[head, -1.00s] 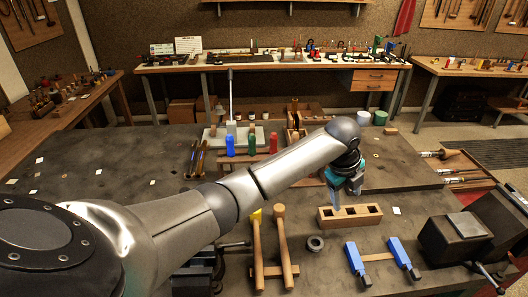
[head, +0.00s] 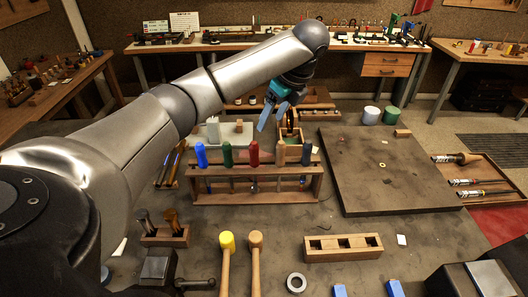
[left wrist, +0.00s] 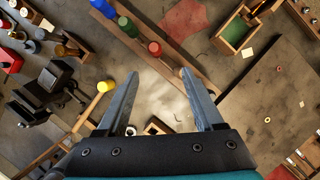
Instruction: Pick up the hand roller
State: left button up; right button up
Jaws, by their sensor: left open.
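My left gripper (head: 271,121) is open and empty, high over the back of the bench, behind the tool rack. A small wooden stand (head: 281,153) behind the rack, right of the gripper, holds a dark upright round piece with a brassy edge (head: 290,122), which may be the hand roller; I cannot tell surely. The stand also shows as a green-lined box (left wrist: 236,32) at the upper right of the left wrist view. My right gripper is out of view.
Two mallets (head: 240,262), a slotted wood block (head: 343,248) and a ring (head: 296,282) lie nearer. A dark board (head: 385,185) at right has clear room.

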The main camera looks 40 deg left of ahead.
pick_arm(q)
send_over(256, 145)
jog(key=d, duration=0.3)
notch_tip(256, 145, down, 5)
jog(key=x, duration=0.2)
jog(key=shift+a+f, duration=0.3)
jog(key=shift+w+a+f, duration=0.1)
jog(key=shift+a+f, duration=0.1)
jog(key=shift+f, duration=0.3)
jog(key=shift+a+f, duration=0.15)
jog(key=shift+f, duration=0.1)
jog(key=x, duration=0.3)
jog(key=shift+a+f, duration=0.2)
jog(key=shift+f, duration=0.15)
jog(key=shift+a+f, duration=0.15)
jog(key=shift+f, duration=0.25)
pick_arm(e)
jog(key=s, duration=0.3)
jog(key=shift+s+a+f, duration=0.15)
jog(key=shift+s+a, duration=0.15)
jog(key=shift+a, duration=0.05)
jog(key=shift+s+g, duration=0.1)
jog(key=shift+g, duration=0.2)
